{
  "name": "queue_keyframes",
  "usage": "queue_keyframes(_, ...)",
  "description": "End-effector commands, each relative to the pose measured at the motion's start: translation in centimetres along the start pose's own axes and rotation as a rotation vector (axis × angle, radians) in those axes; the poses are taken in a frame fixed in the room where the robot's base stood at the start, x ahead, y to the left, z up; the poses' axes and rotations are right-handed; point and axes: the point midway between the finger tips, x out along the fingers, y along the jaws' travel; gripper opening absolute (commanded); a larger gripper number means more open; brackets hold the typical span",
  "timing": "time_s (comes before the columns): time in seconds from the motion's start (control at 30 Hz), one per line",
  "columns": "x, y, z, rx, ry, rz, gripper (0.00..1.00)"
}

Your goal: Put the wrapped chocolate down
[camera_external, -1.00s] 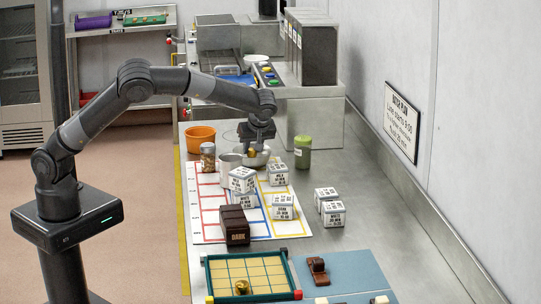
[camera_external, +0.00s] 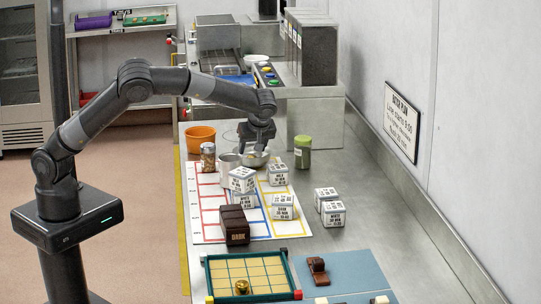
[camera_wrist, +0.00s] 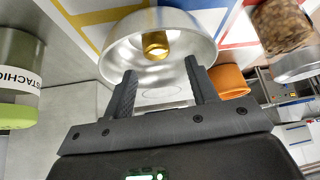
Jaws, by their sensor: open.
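The wrapped chocolate (camera_wrist: 155,45) is a gold foil piece. In the wrist view it is inside a shiny metal bowl (camera_wrist: 187,72), near the bowl's middle and beyond my fingertips. My gripper (camera_wrist: 161,78) is open, with one finger to each side of the chocolate and a gap between fingers and foil. In the external view my gripper (camera_external: 257,146) points down over the bowl (camera_external: 257,160), and the chocolate cannot be made out there.
Labelled cubes (camera_external: 241,180) and a dark box (camera_external: 234,225) are nearer. A gridded tray (camera_external: 207,273) holds another gold piece (camera_external: 242,287).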

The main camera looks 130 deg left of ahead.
Motion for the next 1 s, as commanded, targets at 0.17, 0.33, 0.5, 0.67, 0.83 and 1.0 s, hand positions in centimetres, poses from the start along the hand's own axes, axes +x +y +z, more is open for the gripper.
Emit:
queue_keyframes(0.17, -0.6, 0.0, -0.4, -0.001, -0.001, 0.002, 0.53)
queue_keyframes(0.33, -2.7, 0.0, -1.7, -0.002, -0.001, 0.002, 0.53)
queue_keyframes(0.5, -4.8, 0.1, -3.0, -0.001, -0.001, 0.002, 0.53)
queue_keyframes(0.67, -5.8, 0.0, -3.7, -0.001, 0.000, 0.000, 0.53)
queue_keyframes(0.83, -5.9, 0.0, -3.8, 0.000, 0.000, 0.000, 0.53)
queue_keyframes(1.0, -5.9, 0.0, -3.8, 0.000, 0.000, 0.000, 0.53)
